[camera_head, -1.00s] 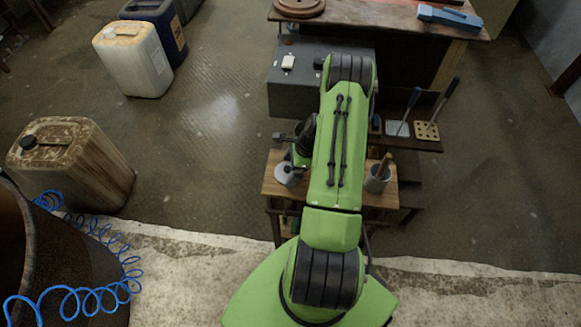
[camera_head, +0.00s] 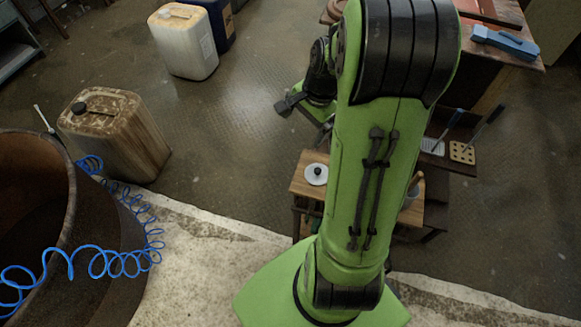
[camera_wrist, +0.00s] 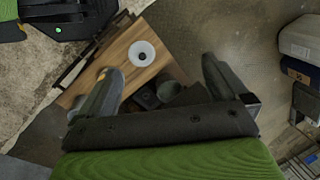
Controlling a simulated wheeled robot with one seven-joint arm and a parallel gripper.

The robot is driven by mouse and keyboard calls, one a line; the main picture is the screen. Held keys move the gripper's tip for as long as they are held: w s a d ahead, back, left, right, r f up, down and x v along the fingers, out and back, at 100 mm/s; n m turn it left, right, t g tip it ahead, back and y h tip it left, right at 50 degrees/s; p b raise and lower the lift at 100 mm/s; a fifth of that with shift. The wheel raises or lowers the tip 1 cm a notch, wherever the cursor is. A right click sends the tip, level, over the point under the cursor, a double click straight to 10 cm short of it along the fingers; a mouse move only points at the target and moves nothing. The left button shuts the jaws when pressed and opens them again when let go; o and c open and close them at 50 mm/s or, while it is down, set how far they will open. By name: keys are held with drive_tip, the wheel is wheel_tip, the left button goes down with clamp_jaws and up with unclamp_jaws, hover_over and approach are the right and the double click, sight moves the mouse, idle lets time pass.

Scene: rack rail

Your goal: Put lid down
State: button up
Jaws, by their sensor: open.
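A round white lid (camera_head: 316,174) with a dark knob lies on the left part of a small wooden stand (camera_head: 303,187). In the wrist view the lid (camera_wrist: 142,53) lies on the wooden top (camera_wrist: 122,66), beyond my gripper's fingers and apart from them. My gripper (camera_wrist: 158,77) is open, its two dark fingers spread wide with nothing held between them. In the head view my arm hides much of the stand, and I cannot make out the fingertips there.
Jerrycans (camera_head: 183,40) and a rusty can (camera_head: 113,133) stand on the floor at left. A rusty barrel (camera_head: 103,215) with a blue coiled hose is at lower left. A blue tool (camera_head: 505,43) lies on the table at upper right. Open floor lies left of the stand.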

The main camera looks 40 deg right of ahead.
drive_tip(key=s+a+r+n+t+h, duration=0.1)
drive_tip(key=s+a+r+n, duration=0.3)
drive_tip(key=a+r+n, duration=0.4)
drive_tip(key=s+a+r+n+t, duration=0.2)
drive_tip(key=s+a+r+n, duration=0.2)
drive_tip(key=s+a+n, duration=0.3)
drive_tip(key=s, duration=0.4)
drive_tip(key=shift+a+n, duration=0.35)
drive_tip(key=shift+n, duration=0.05)
